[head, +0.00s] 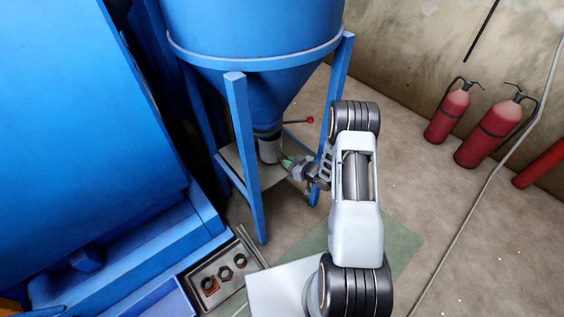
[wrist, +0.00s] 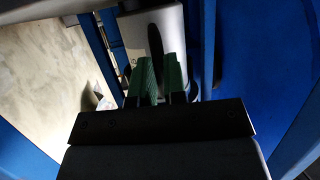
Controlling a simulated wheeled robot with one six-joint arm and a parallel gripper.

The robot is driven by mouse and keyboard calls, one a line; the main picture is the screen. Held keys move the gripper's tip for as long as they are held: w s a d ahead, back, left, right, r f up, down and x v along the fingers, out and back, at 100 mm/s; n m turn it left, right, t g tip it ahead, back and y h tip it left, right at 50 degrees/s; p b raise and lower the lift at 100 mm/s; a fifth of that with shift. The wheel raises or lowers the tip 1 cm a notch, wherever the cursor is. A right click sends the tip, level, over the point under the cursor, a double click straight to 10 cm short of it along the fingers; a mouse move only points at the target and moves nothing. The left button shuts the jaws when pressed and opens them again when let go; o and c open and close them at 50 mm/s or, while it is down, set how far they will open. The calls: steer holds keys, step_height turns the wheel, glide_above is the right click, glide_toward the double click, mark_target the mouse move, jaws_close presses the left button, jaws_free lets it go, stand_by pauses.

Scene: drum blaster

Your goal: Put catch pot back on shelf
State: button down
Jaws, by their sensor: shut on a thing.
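The catch pot (head: 269,151) is a light grey metal cylinder under the outlet of the blue hopper, over a small grey shelf (head: 232,158) between the hopper's legs. My gripper (head: 286,162) reaches it from the right. In the wrist view the pot (wrist: 137,36) is at the top middle, and the green fingertips of my gripper (wrist: 160,78) are at its near side, shut on a part of it. A dark slot or shadow shows on the pot between the fingers. I cannot tell whether the pot's base touches the shelf.
Blue hopper legs (head: 244,160) stand close around the pot. A red-knobbed lever (head: 309,120) sticks out beside the outlet. A grey tray with dark rings (head: 223,274) lies at the lower left. Red extinguishers (head: 487,133) stand by the wall. The floor at right is mostly clear.

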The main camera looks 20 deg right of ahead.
steer(key=w+a, duration=0.1)
steer(key=w+a+b, duration=0.1)
steer(key=w, duration=0.1)
steer(key=shift+f, duration=0.75)
steer(key=shift+f+b, duration=0.1)
steer(key=shift+b, duration=0.25)
steer(key=c, duration=1.6)
jaws_free()
steer(key=shift+f, duration=0.15)
steer(key=shift+c, duration=0.2)
steer(key=o, duration=0.5)
steer(key=shift+c, duration=0.2)
